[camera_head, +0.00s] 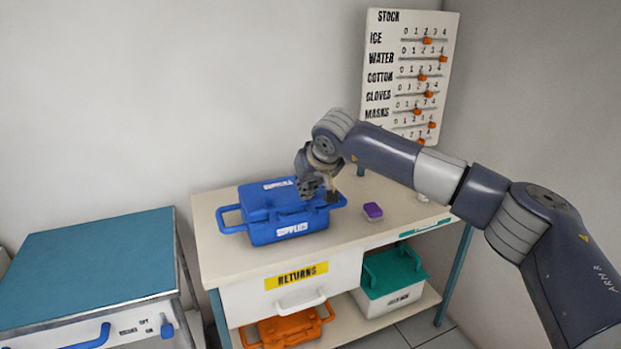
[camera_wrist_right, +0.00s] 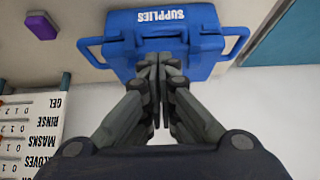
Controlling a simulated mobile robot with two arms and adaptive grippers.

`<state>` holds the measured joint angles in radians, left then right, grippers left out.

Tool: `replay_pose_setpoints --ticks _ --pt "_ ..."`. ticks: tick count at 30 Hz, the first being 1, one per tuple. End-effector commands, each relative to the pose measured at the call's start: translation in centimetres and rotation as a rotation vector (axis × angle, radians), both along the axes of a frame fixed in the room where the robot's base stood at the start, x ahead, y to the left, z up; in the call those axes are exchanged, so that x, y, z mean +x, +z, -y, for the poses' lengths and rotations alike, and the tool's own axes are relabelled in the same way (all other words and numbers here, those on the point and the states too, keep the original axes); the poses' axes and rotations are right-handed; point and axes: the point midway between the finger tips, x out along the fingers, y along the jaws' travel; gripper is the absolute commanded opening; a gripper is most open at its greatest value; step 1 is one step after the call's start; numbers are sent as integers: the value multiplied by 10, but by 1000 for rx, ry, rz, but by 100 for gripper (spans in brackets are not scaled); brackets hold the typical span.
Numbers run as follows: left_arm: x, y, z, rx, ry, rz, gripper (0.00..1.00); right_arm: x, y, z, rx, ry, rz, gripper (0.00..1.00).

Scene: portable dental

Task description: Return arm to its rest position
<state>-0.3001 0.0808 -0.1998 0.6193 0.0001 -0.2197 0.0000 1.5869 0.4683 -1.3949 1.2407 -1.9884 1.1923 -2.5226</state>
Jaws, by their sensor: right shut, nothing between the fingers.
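My right arm (camera_head: 395,155) reaches in from the right in the head view. My right gripper (camera_head: 332,192) is beside the right part of the blue SUPPLIES case (camera_head: 288,222), over the white table (camera_head: 350,240). In the right wrist view the right gripper (camera_wrist_right: 157,75) is shut with its fingers together and nothing between them. The blue case (camera_wrist_right: 205,42) lies beyond the fingertips there; I cannot tell whether they touch it. The case looks closed, with handles at its sides. My left gripper is not in view.
A purple block (camera_head: 373,210) lies on the table right of the case. A STOCK board (camera_head: 410,75) with orange sliders stands behind. Below are a RETURNS drawer (camera_head: 300,285), an orange case (camera_head: 287,328) and a green-lidded box (camera_head: 393,272). A teal-topped cabinet (camera_head: 90,260) stands left.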

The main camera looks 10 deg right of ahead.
Motion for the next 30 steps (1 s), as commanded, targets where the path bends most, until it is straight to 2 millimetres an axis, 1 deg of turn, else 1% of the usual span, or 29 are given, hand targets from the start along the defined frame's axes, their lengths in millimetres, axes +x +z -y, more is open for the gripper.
replay_pose_setpoints --ticks 1,6,10,13,14,17,18,20,21,24,27,29,30 --pt "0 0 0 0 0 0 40 -6 10 2 -1 0 2 0" --pt "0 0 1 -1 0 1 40 -24 32 5 0 1 1 0" --pt "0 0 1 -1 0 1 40 -32 41 7 -1 -1 0 0" --pt "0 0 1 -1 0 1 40 -36 39 2 28 -7 -17 0" --pt "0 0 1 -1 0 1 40 -37 35 -2 53 -12 -30 0" --pt "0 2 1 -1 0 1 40 -41 9 -25 207 -54 -112 0" --pt "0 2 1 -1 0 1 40 -44 -4 -39 298 -84 -163 0" --pt "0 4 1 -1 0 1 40 -50 -25 -61 460 -148 -258 0" --pt "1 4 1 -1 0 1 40 -54 -38 -77 574 -200 -329 0" --pt "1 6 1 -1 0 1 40 -62 -65 -110 860 -357 -521 0" --pt "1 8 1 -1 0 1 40 -67 -88 -134 1129 -546 -726 0" --pt "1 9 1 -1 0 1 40 -68 -101 -143 1283 -676 -855 0" --pt "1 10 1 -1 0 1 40 -67 -110 -147 1384 -770 -940 0"
